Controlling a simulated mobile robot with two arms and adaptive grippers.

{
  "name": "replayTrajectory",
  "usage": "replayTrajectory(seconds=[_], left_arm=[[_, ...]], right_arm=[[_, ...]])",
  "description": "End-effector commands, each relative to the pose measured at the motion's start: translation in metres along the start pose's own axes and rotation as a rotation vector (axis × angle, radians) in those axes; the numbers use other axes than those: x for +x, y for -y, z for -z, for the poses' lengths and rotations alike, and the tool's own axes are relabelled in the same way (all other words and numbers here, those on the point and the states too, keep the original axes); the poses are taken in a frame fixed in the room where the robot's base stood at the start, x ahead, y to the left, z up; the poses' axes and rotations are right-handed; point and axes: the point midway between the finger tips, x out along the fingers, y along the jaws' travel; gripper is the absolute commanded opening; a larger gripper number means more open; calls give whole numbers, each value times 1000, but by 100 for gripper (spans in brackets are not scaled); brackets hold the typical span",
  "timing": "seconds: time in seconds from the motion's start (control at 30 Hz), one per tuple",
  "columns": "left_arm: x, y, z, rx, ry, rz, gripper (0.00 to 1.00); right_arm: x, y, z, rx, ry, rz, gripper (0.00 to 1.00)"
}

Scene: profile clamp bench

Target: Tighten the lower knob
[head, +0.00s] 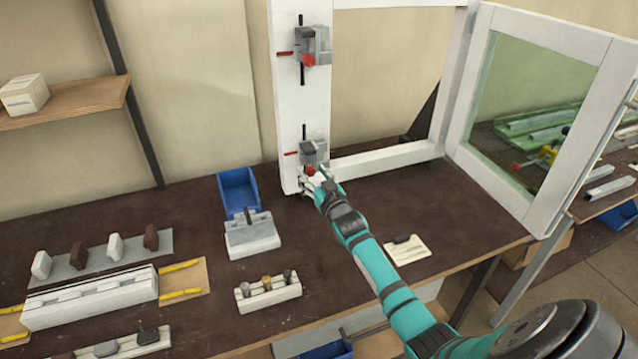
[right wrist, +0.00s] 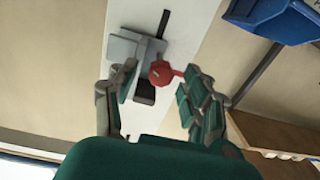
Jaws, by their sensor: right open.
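The lower clamp (head: 314,152) is a grey block on the white upright profile (head: 288,110), with a dark rod through it. Its red lower knob (head: 309,170) shows just at my right gripper (head: 322,187). In the right wrist view the red knob (right wrist: 161,73) lies between the two fingers of my right gripper (right wrist: 158,95), near their tips. The fingers are open, with a gap on each side of the knob. The upper clamp (head: 313,42) with its own red knob (head: 308,60) sits higher on the same profile. My left gripper is not in view.
A blue bin (head: 238,188) and a grey block with a black handle (head: 252,236) stand left of the profile. A glazed white frame (head: 530,110) stands open at the right.

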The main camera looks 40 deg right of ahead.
Motion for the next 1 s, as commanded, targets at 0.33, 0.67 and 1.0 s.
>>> replayTrajectory(seconds=[0.33, 0.67, 1.0], left_arm=[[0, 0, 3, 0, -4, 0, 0], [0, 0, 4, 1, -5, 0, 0], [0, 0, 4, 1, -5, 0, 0]], right_arm=[[-64, 1, -2, 0, 3, 1, 49], [-112, 0, -1, 1, 1, 0, 49], [-117, 0, 0, 1, 1, 0, 49]])
